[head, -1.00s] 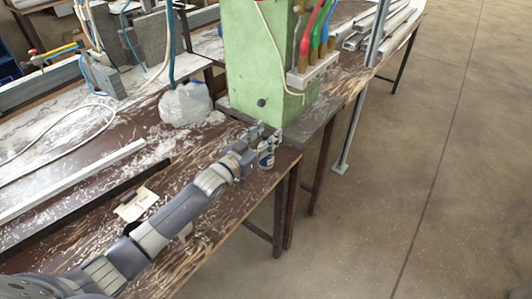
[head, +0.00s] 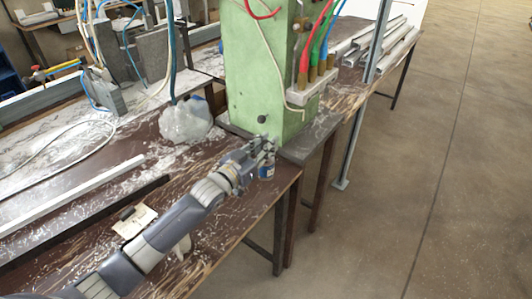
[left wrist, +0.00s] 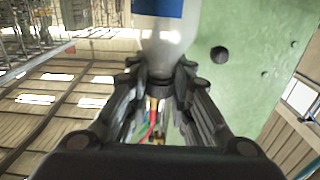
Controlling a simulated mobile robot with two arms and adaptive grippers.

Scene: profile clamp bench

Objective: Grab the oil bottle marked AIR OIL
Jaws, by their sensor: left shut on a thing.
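The oil bottle (head: 266,172) is small and pale with a blue label. It stands at the bench's front edge by the foot of the green machine. My left gripper (head: 262,151) is at its top. In the left wrist view the translucent bottle body (left wrist: 166,42) and part of its blue label show at the top. The left gripper's fingers (left wrist: 160,88) are shut on its dark neck or cap. The lettering cannot be read, and the fingers hide part of the bottle. My right gripper is not in view.
The green machine (head: 262,75) stands close behind the gripper. A pale metal bar (head: 75,198) and a paper (head: 135,221) lie on the bench (head: 215,235). Open floor lies to the right.

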